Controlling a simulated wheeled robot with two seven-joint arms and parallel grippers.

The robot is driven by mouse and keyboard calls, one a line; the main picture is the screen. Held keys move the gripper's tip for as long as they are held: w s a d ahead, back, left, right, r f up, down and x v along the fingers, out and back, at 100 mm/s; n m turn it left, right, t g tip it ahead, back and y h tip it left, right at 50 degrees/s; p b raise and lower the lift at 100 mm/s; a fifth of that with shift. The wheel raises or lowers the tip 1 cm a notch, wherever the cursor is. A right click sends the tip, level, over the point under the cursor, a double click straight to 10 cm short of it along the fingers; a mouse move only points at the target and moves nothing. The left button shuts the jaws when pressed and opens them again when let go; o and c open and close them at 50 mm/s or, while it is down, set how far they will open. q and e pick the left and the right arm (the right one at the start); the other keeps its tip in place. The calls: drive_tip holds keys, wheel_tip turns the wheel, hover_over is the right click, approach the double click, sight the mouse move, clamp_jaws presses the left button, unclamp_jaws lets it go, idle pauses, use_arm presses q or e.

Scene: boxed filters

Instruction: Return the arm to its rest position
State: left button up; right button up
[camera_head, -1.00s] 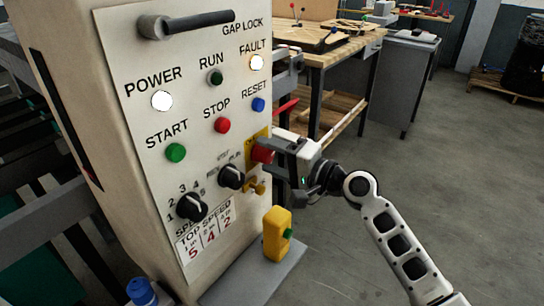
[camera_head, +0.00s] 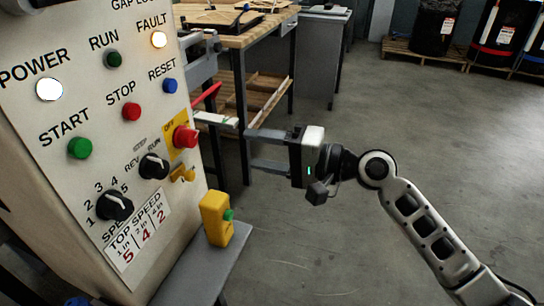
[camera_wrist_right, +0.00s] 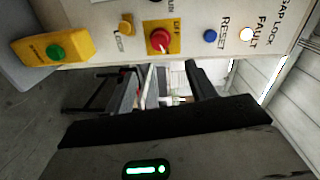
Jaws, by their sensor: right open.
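My right gripper (camera_head: 252,149) is open and empty, in the air to the right of the control panel (camera_head: 72,118). A clear gap separates it from the red knob (camera_head: 185,136) on its yellow plate. The red knob also shows in the right wrist view (camera_wrist_right: 159,40), beyond the gripper body at the bottom. My right arm reaches in from the lower right. My left gripper is not in view.
The POWER (camera_head: 49,89) and FAULT (camera_head: 159,40) lamps glow white. A yellow box with a green button (camera_head: 215,218) stands on a grey ledge (camera_head: 205,262) below the panel. A wooden workbench (camera_head: 243,36) stands behind the gripper. Open floor lies right.

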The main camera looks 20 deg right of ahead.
drive_tip(key=shift+v, duration=0.95)
drive_tip(key=s+f+n+h, duration=0.1)
drive_tip(key=s+f+h, duration=0.2)
drive_tip(key=f, duration=0.6)
drive_tip(key=s+f+n+h, duration=0.1)
drive_tip(key=s+f+h, duration=0.2)
drive_tip(key=f, duration=0.5)
drive_tip(key=s+d+f+n+h, duration=0.1)
drive_tip(key=s+f+n+h, duration=0.4)
drive_tip(key=s+f, duration=0.5)
drive_tip(key=shift+s+d+f+n, duration=0.15)
drive_tip(key=shift+s+d+n, duration=0.1)
drive_tip(key=shift+s+n, duration=0.45)
